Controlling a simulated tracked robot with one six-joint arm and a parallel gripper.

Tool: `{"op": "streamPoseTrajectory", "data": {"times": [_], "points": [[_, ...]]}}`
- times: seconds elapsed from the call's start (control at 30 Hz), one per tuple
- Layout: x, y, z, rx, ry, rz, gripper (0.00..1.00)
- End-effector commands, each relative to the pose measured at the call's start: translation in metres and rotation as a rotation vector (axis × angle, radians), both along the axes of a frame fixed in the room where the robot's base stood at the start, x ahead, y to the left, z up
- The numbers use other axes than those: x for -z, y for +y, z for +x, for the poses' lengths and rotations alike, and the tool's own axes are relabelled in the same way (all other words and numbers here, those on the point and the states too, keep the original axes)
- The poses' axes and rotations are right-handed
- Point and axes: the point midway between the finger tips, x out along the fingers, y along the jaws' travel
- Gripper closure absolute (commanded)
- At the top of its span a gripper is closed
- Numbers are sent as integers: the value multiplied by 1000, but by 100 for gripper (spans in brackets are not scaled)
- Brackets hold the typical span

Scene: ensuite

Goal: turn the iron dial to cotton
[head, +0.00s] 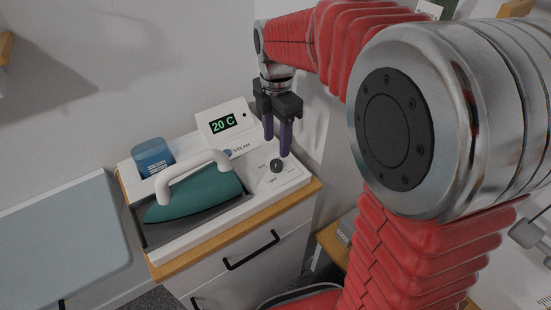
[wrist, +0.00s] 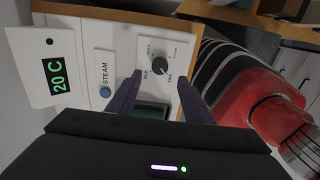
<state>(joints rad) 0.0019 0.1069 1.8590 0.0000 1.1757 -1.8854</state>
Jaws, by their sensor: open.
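The iron dial (head: 277,165) is a small dark knob on a white panel at the right end of the iron station (head: 240,207). In the wrist view the dial (wrist: 159,66) has a pale pointer mark and small labels around it, too small to read for sure. My gripper (head: 278,146) is open, its two purple fingers pointing down just above the dial, apart from it. In the wrist view the fingers (wrist: 160,82) stand to either side below the dial, with nothing between them. The teal iron (head: 198,194) with a white handle rests on the station's dark plate.
A display (head: 223,124) reading 20 C stands behind, beside a blue STEAM button (wrist: 105,92). A blue water tank (head: 152,157) sits at the back left. An ironing board (head: 60,245) lies left. Drawers with black handles (head: 250,250) are below.

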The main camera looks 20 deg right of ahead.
Motion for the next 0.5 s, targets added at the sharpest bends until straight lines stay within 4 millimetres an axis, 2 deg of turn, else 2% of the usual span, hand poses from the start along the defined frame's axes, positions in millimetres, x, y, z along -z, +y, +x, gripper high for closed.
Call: {"op": "streamPoseTrajectory", "data": {"times": [0.3,0.5], "points": [[50,0,-1,0,3,0,54],[71,0,0,0,1,0,54]]}}
